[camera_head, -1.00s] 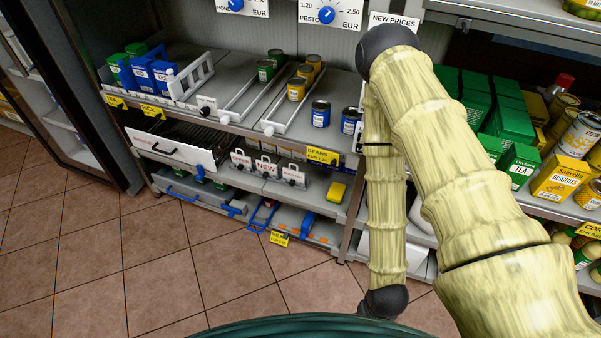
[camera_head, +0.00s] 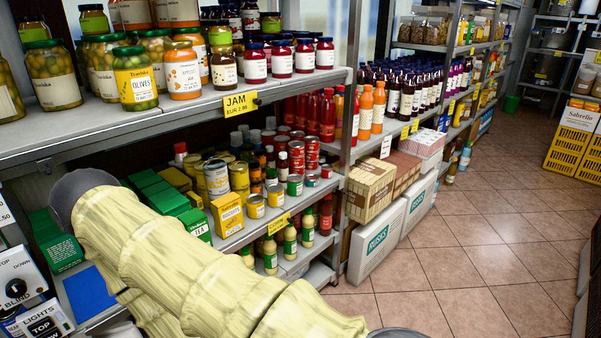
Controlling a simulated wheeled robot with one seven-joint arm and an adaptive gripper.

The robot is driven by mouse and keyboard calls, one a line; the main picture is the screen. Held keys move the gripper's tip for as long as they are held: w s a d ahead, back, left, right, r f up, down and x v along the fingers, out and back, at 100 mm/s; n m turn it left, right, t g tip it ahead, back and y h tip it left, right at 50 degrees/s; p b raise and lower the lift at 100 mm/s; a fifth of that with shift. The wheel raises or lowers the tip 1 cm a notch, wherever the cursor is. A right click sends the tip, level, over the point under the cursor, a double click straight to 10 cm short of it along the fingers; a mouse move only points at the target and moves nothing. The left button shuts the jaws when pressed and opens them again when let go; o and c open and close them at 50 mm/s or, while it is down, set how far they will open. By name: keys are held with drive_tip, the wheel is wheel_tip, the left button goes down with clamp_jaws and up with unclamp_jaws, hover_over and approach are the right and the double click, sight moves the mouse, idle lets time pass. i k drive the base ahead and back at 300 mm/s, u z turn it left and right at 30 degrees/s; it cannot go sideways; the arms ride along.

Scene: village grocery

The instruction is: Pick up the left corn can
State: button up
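Two short yellow cans stand side by side at the front of the middle shelf, a left one (camera_head: 255,206) and a right one (camera_head: 276,196). They may be the corn cans, but their labels are too small to read. A yellow price tag (camera_head: 279,223) hangs on the shelf edge below them. A yellow box (camera_head: 227,215) stands just left of the left can. My arm crosses the lower left, in front of the shelf. My gripper is out of view.
Green tea boxes (camera_head: 196,225) stand left of the yellow box. A taller can (camera_head: 216,177) and red cans (camera_head: 312,152) are behind. The jam shelf (camera_head: 190,112) overhangs. White cartons (camera_head: 376,240) stand right; the tiled floor (camera_head: 480,240) is clear.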

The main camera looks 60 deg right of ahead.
sight(254, 201)
drive_tip(key=z, duration=1.65)
